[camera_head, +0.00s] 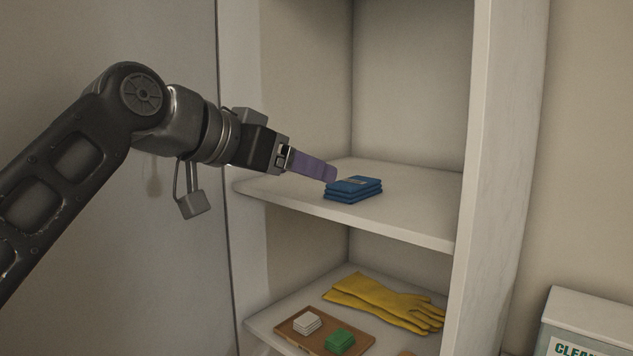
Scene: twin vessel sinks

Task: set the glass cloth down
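My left gripper (286,157) reaches in from the left at the height of the upper shelf. It appears shut on one end of a flat purple cloth (313,166), which sticks out to the right and slopes slightly down. The cloth's free end is just beside and above a stack of folded blue cloths (353,189) on the upper shelf (412,210). I cannot tell whether it touches the stack. No label shows which cloth is the glass cloth. My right gripper is not in view.
The upper shelf is bare around the blue stack. On the lower shelf lie yellow gloves (385,301) and a brown tray (294,331) with a white stack (307,323) and a green stack (339,341). A side panel (494,150) bounds the shelves; a labelled box (590,305) stands right.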

